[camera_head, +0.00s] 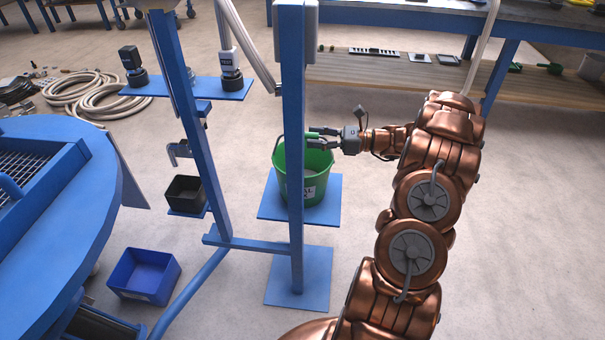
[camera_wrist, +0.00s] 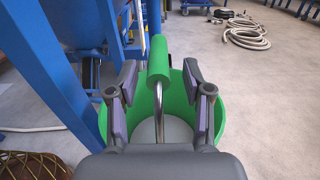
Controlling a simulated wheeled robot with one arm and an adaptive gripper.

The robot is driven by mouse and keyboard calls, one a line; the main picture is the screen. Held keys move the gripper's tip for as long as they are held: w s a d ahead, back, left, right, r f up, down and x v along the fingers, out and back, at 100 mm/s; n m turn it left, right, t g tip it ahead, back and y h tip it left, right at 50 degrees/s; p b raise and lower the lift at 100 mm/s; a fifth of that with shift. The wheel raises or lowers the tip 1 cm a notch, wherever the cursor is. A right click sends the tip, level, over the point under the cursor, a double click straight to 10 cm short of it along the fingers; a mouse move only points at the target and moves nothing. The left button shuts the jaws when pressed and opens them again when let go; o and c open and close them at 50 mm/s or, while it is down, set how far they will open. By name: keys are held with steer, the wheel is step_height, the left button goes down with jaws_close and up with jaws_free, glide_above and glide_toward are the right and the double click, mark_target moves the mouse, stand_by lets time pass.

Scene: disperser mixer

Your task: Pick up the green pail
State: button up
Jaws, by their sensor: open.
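The green pail (camera_head: 307,180) stands upright on a blue square plate (camera_head: 328,212) mounted on a blue frame, with a white label on its side. A blue post hides part of it. My gripper (camera_head: 318,138) is at the pail's rim height, reaching in from the right. In the wrist view the pail (camera_wrist: 219,108) opens below and ahead of my gripper (camera_wrist: 158,88). The pail's metal handle with a green grip (camera_wrist: 158,58) runs between the two open fingers. The fingers stand on either side of it, with visible gaps.
The blue post (camera_head: 292,150) stands directly left of my gripper. A black bin (camera_head: 185,192) and a blue bin (camera_head: 144,277) are further left. A blue round-edged machine (camera_head: 95,215) fills the left side. Coiled hoses (camera_head: 97,97) lie on the floor behind.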

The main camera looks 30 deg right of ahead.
steer(key=shift+x, duration=1.3)
steer(key=shift+s, duration=0.1)
jaws_close()
